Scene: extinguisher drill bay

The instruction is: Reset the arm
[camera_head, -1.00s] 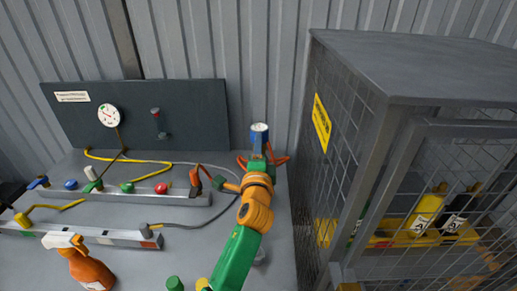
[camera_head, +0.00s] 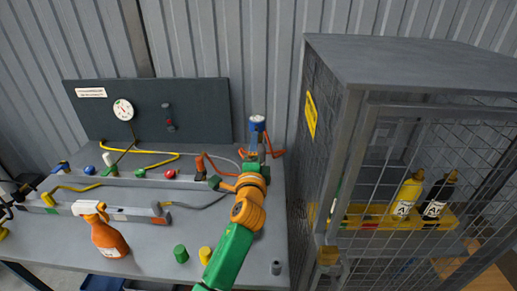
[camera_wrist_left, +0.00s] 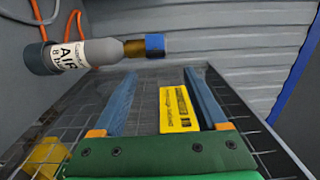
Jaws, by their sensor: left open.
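My left arm, green and orange, reaches up from the bottom middle of the head view. Its left gripper (camera_head: 256,146) is open near the bench's back right corner, beside the cage. In the left wrist view its two blue fingers (camera_wrist_left: 158,76) stand apart with nothing between them; a yellow sign shows in the gap behind. A grey bottle labelled AIR (camera_wrist_left: 88,52) with a blue cap lies across the upper left of that view, beyond the fingers. A blue-and-white-topped bottle (camera_head: 258,123) stands just past the gripper in the head view. My right gripper is not in view.
A grey mesh cage (camera_head: 325,150) stands close on the right, with a yellow bottle (camera_head: 406,195) and a black bottle (camera_head: 436,200) inside. An orange spray bottle (camera_head: 109,238), a green cylinder (camera_head: 181,254) and coloured fittings are on the bench (camera_head: 150,270). A dark gauge panel (camera_head: 200,110) stands behind.

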